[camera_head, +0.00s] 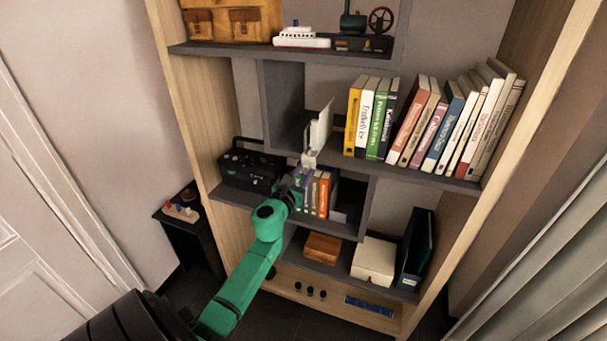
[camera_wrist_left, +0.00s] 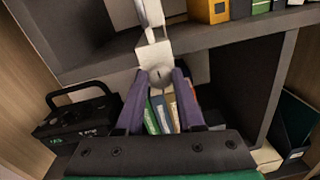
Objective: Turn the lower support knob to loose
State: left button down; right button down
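A white upright fixture (camera_head: 319,130) stands on the shelf edge in the middle of the bookcase. Its lower part is a white block (camera_wrist_left: 153,53) in the left wrist view. A small round grey knob (camera_wrist_left: 161,76) with a dark slot mark sits at the foot of this block. My left gripper (camera_head: 304,174), with purple fingers, reaches up to the fixture's lower end. In the left wrist view its fingertips (camera_wrist_left: 161,72) stand apart, one on each side of the knob. Whether they touch it is not clear. The knob is too small to make out in the head view. My right gripper is not in view.
A black box with a handle (camera_head: 250,168) stands left of my gripper. Books (camera_head: 322,194) stand in the cubby just behind the fingers. More books (camera_head: 440,125) fill the shelf to the right. A wooden box (camera_head: 322,248) and a white box (camera_head: 374,260) lie lower.

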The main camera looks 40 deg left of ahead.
pick_arm(q)
jog(key=shift+n, duration=0.3)
jog(key=shift+f, duration=0.1)
jog(key=n+b, duration=0.1)
jog(key=n, duration=0.3)
jog(key=shift+b, duration=0.3)
jog(key=n+b, duration=0.1)
jog(key=n, duration=0.5)
jog(key=shift+f+n+y, duration=0.1)
jog(key=shift+n+y, duration=0.2)
jog(key=shift+n, duration=0.1)
jog(key=n, duration=0.5)
jog(key=shift+n, duration=0.4)
jog(key=n, duration=0.5)
jog(key=shift+y, duration=0.3)
jog(key=shift+n, duration=0.3)
jog(key=c, duration=0.5)
grip_release()
